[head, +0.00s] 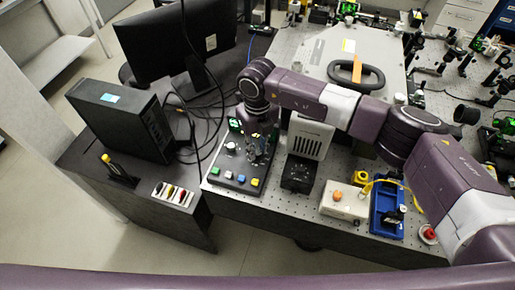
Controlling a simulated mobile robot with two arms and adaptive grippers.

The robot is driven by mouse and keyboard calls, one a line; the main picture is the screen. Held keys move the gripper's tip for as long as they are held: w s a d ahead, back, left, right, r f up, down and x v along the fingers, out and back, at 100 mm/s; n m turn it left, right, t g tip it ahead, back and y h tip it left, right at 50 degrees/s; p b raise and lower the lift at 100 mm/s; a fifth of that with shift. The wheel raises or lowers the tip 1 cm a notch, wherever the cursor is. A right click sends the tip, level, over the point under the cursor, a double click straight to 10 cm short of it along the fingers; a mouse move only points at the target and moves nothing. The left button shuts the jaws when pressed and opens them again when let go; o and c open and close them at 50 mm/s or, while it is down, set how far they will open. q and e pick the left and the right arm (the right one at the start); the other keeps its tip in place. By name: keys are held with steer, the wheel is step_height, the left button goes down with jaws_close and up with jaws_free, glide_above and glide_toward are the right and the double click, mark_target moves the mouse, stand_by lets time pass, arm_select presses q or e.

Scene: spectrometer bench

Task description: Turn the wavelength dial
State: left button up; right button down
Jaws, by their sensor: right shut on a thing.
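A black control panel (237,181) stands at the near left corner of the perforated bench. It has a small green display (235,125), a pale round knob (230,147) on its left side and a row of coloured buttons along its front. My right arm reaches in from the right, and my right gripper (257,153) points down over the right part of the panel. Its fingers are shut on what seems to be the wavelength dial, which they mostly hide. I cannot tell how far the dial is turned. My left gripper is out of view.
A monitor (177,47) and a black computer box (124,122) stand left of the panel, with loose cables between. A white-and-black device (311,137) is close on the right. Further right are a beige box (343,204) and a blue tray (387,222).

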mark_target(257, 152)
steer(key=n+b, duration=0.3)
steer(key=b, duration=0.3)
steer(key=n+b, duration=0.4)
steer(key=b, duration=0.2)
steer(key=shift+f+n, duration=0.2)
steer(key=shift+n, duration=0.1)
steer(key=shift+a+r+n+b, duration=0.1)
steer(key=shift+r+n+b, duration=0.15)
steer(key=shift+n+b, duration=0.9)
steer(key=c, duration=1.8)
jaws_free()
steer(key=shift+s, duration=0.1)
steer(key=shift+o, duration=0.2)
step_height(257, 152, up, 12)
